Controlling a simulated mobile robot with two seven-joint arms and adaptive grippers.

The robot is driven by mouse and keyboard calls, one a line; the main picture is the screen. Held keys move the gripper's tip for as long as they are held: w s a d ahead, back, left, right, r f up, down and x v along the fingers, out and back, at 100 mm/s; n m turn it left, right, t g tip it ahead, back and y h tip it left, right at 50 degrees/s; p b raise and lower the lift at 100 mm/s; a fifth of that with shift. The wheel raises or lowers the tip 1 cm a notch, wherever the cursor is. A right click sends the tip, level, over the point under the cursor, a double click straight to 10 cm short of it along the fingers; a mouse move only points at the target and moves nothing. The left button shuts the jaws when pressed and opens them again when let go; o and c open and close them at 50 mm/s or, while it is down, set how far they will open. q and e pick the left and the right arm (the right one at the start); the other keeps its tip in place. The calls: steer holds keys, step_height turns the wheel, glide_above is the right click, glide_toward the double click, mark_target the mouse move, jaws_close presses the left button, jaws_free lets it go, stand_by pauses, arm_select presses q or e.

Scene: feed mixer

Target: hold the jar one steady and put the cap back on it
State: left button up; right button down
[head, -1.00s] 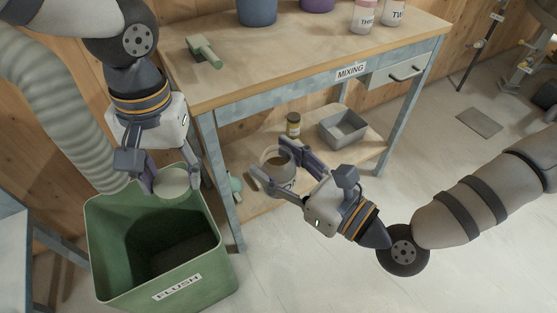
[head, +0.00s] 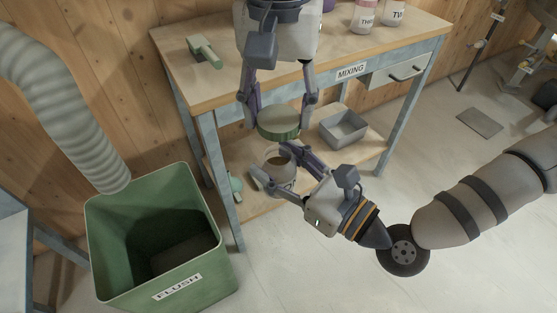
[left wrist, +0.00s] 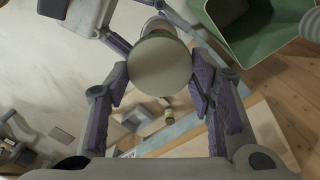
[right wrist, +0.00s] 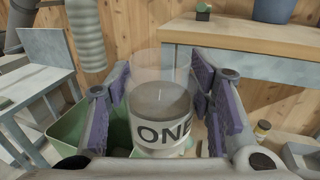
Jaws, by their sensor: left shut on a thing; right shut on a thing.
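The jar one (right wrist: 160,105) is upright and clear, with dark contents and a label reading ONE. My right gripper (head: 272,184) is shut on it, a finger on each side in the right wrist view. In the head view the jar (head: 281,170) is partly hidden by the fingers. The cap (head: 279,123) is a round green lid with a paler top. My left gripper (head: 279,108) is shut on the cap, which also shows in the left wrist view (left wrist: 160,66). The cap is level and above the jar in the head view. The jar's mouth has no cap on it.
The green FLUSH bin (head: 199,256) stands open at left. The MIXING bench (head: 260,80) is behind the grippers, with a green tool (head: 205,52) and bottles (head: 365,14) on top. A grey metal tray (head: 343,129) sits on its lower shelf.

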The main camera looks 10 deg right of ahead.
mark_target(280, 154)
arm_select(q)
steer(key=shift+f, duration=0.15)
steer(key=shift+f, duration=1.9)
steer(key=shift+f, duration=0.85)
steer(key=shift+f, duration=0.55)
steer(key=m, duration=0.6)
steer(key=shift+d+m, duration=0.1)
steer(key=shift+m, duration=0.3)
steer(key=o, duration=0.7)
